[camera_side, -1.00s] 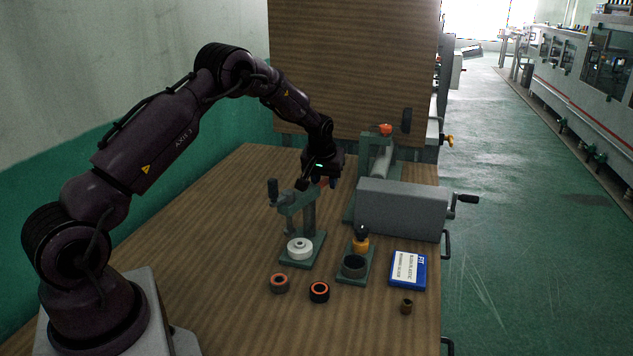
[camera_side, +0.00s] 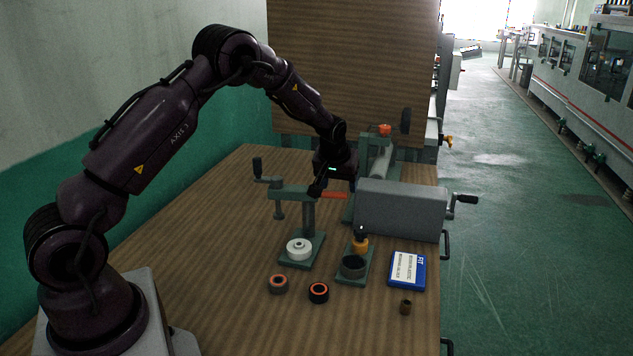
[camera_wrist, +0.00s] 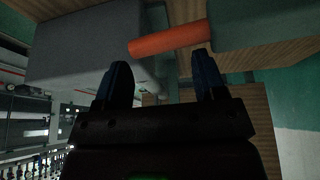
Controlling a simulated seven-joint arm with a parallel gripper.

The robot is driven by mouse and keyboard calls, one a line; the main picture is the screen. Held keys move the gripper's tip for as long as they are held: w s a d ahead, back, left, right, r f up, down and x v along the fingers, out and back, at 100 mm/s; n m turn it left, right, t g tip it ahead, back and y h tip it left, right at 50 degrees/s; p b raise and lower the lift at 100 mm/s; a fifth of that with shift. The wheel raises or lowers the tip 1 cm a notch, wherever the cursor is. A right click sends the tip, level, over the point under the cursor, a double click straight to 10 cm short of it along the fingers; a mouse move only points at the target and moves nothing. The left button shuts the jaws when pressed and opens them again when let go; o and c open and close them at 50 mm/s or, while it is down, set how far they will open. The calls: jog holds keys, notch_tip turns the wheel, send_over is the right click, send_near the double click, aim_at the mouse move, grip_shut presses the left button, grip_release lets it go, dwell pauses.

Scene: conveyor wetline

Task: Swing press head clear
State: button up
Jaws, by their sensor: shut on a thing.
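The small green press (camera_side: 309,215) stands on the wooden bench, with a white round part (camera_side: 299,250) on its base. Its head arm (camera_side: 291,191) is turned on the column, so the spindle (camera_side: 279,209) hangs left of and behind the white part. A black-knobbed crank (camera_side: 258,166) sits at its left end. The red-orange handle (camera_side: 334,195) sticks out to the right; it also shows in the wrist view (camera_wrist: 168,40). My gripper (camera_side: 334,186) is shut on this handle. In the wrist view its two blue fingertips (camera_wrist: 162,72) stand apart, near the handle; the contact is not clear.
A grey box with a crank (camera_side: 402,210) stands close to the right of my gripper. In front are a fixture with a dark ring (camera_side: 353,266), two orange-and-dark rings (camera_side: 318,292), a blue-and-white box (camera_side: 407,271) and a small brown bushing (camera_side: 406,306). The left bench is clear.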

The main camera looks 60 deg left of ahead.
jog(key=shift+g, duration=0.4)
jog(key=shift+s+d+r, duration=0.35)
jog(key=shift+s+r, duration=0.15)
jog(key=shift+r, duration=0.25)
jog(key=shift+s+d+r, duration=0.35)
jog(key=shift+s+r, duration=0.15)
jog(key=shift+r, duration=0.2)
jog(key=shift+s+d+r, duration=0.35)
jog(key=shift+s+r, duration=0.15)
jog(key=shift+r, duration=0.25)
jog(key=s+d+r+m+t+h, duration=0.1)
jog(key=s+d+r+m, duration=0.2)
jog(key=s, duration=0.6)
jog(key=s+d+r+m+t+h, duration=0.1)
jog(key=s+d+r+m, duration=0.1)
jog(key=s+d+r, duration=0.6)
jog(key=s+d+r+m+h, duration=0.1)
jog(key=s+d+r+m, duration=0.2)
jog(key=s+d+r, duration=0.2)
jog(key=shift+s+d+r+m+t, duration=0.15)
jog(key=shift+s+d, duration=0.4)
jog(key=shift+s, duration=0.5)
jog(key=shift+s+d+m+t, duration=0.1)
jog(key=shift+s+d, duration=0.5)
jog(key=shift+s, duration=0.5)
jog(key=shift+s+d+r+m+t, duration=0.15)
jog(key=shift+s+d, duration=0.4)
jog(key=shift+s, duration=0.5)
